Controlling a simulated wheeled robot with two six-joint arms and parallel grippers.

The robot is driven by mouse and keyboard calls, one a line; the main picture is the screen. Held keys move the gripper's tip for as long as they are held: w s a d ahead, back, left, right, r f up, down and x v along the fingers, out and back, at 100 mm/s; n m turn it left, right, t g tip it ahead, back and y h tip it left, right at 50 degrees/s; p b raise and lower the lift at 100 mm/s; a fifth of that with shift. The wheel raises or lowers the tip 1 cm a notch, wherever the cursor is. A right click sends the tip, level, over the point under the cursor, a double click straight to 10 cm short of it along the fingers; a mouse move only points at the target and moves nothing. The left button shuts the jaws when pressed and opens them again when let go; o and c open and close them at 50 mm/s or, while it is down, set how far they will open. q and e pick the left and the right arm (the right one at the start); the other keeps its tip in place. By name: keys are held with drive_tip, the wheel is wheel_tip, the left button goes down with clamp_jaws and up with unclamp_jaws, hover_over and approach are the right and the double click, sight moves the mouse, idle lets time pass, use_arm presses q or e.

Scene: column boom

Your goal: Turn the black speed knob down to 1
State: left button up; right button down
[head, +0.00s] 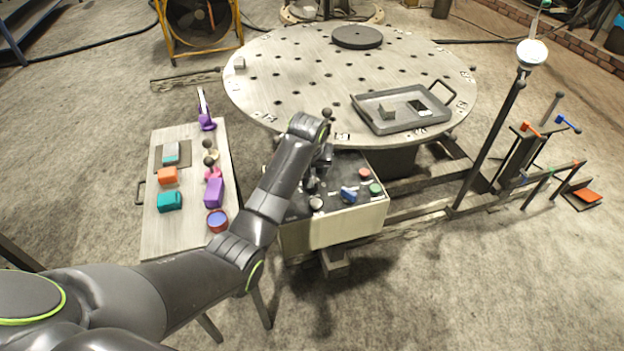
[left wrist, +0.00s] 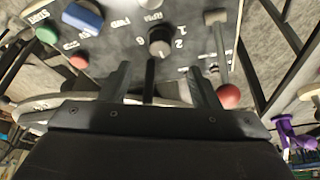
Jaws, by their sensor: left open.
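The black speed knob (left wrist: 160,42) shows in the left wrist view on a dark panel, under RPM lettering, with white numbers around it. A light mark shows on its face, but I cannot tell exactly which number it points to. My left gripper (left wrist: 159,70) is open, its two fingers spread on either side of the line to the knob; whether they touch it is unclear. In the head view the left gripper (head: 324,160) is over the control box (head: 335,226), and my arm hides much of the panel there. My right gripper is not in view.
A blue knob (left wrist: 83,15), green button (left wrist: 47,35), red button (left wrist: 78,62) and red-balled lever (left wrist: 228,95) are near the black knob. A round perforated table (head: 290,75) holding a grey tray (head: 385,122) stands behind the box. A side bench (head: 155,235) carries coloured blocks.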

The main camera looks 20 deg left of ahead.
use_arm(q)
drive_tip(key=b+x, duration=0.1)
drive_tip(key=x, duration=0.5)
drive_tip(key=shift+w+f, duration=0.1)
drive_tip(key=shift+f, duration=0.2)
drive_tip(key=shift+w+f, duration=0.25)
drive_tip(key=shift+f, duration=0.5)
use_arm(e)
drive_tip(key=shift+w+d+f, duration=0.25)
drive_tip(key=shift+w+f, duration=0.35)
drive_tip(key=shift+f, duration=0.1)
use_arm(q)
drive_tip(key=shift+c, duration=0.2)
drive_tip(key=c, duration=0.9)
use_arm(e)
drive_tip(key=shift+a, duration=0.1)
